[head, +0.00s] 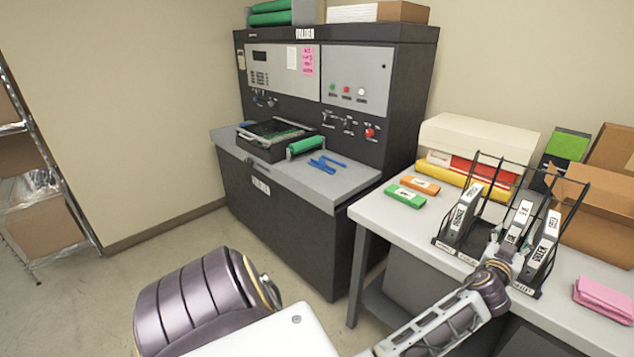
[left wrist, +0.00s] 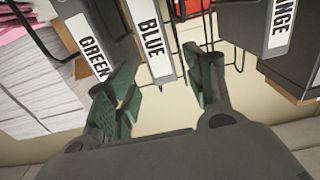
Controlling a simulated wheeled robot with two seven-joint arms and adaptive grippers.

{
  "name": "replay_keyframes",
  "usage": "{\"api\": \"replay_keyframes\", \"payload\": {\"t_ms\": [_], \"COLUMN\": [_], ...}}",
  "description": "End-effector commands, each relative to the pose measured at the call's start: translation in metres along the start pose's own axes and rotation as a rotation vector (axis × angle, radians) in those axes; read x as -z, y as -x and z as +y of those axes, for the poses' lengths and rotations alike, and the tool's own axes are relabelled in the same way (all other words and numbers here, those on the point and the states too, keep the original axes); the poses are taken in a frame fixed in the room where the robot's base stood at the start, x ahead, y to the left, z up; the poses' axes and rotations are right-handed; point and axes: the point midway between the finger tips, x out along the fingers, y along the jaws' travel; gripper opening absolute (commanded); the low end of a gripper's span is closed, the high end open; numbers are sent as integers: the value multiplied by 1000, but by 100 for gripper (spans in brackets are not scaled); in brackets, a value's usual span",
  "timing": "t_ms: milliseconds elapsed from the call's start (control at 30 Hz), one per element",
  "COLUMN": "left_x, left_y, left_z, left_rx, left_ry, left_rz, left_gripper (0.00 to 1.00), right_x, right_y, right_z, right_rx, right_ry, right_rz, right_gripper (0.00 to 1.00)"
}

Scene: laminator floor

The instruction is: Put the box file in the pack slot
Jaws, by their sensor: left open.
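A black wire rack (head: 456,252) stands on the right table and holds upright grey box files with white labels. The wrist view reads them as GREEN (left wrist: 90,45), BLUE (left wrist: 152,38) and ORANGE (left wrist: 280,32). In the head view the orange file (head: 461,214) is at the left, the blue file (head: 519,217) in the middle and the green file (head: 545,240) at the right. A gap shows between orange and blue. My left gripper (head: 506,250) is open at the rack's front, its fingers (left wrist: 166,92) near the blue file's lower end. Contact is unclear. The slot labels are too small to read.
Cardboard boxes (head: 600,205) stand behind the rack. Pink paper (head: 604,298) lies right of it. Green and orange packs (head: 406,195) lie on the table's left. A dark laminating machine (head: 300,150) stands at the back left. Open floor lies before it.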

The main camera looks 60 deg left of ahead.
Motion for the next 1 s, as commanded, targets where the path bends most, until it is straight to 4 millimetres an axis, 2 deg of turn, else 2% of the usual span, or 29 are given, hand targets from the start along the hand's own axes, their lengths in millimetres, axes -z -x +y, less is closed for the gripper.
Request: {"api": "replay_keyframes", "payload": {"t_ms": [167,367,633,767,1000], "left_x": [-9,-28,-65,-97,-177], "left_y": [10,36,67,80,101], "left_z": [2,8,18,22,24], "left_rx": [-32,-109,-204,-242,-289], "left_ry": [-9,-28,-54,-70,-105], "left_rz": [-9,-27,-66,-107,-223], "left_gripper": [53,53,53,53,53], "right_x": [-2,-6,-6,-6,-5], "right_y": [0,0,0,0,0], "right_z": [0,0,0,0,1], "right_rx": [0,0,0,-1,-1], "right_ry": [0,1,1,1,1], "right_rz": [-3,-6,-7,-7,-5], "right_gripper": [40,40,40,40,40]}}
